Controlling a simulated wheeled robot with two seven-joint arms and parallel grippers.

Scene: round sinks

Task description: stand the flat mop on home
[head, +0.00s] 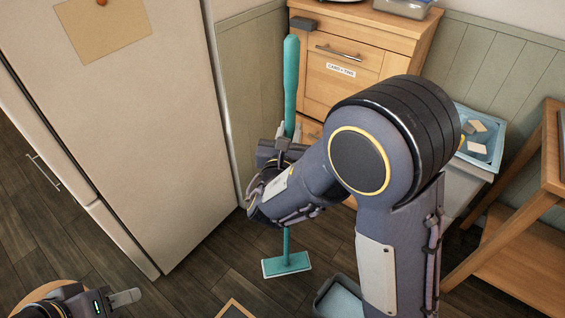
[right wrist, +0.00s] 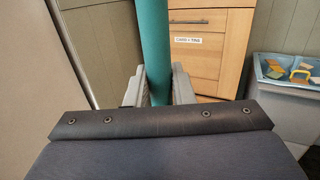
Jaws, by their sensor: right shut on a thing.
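The flat mop (head: 291,85) has a teal handle and a flat teal head (head: 287,264), and stands nearly upright. Its head is low, at the floor between the fridge and the drawer cabinet; I cannot tell whether it touches the floor. My right gripper (head: 284,148) is shut on the handle below its thicker upper part. In the right wrist view the handle (right wrist: 154,50) passes between the two fingers (right wrist: 159,88). My left gripper (head: 124,298) is at the bottom left, away from the mop, and its jaw gap is unclear. I cannot tell which spot is the home.
A fridge (head: 130,120) stands left of the mop and a wooden cabinet (head: 340,72) behind it. A grey bin (head: 470,170) with blocks and a wooden shelf stand (head: 520,260) are right. A wood-edged dark board (head: 234,311) and a bucket (head: 338,300) are in front.

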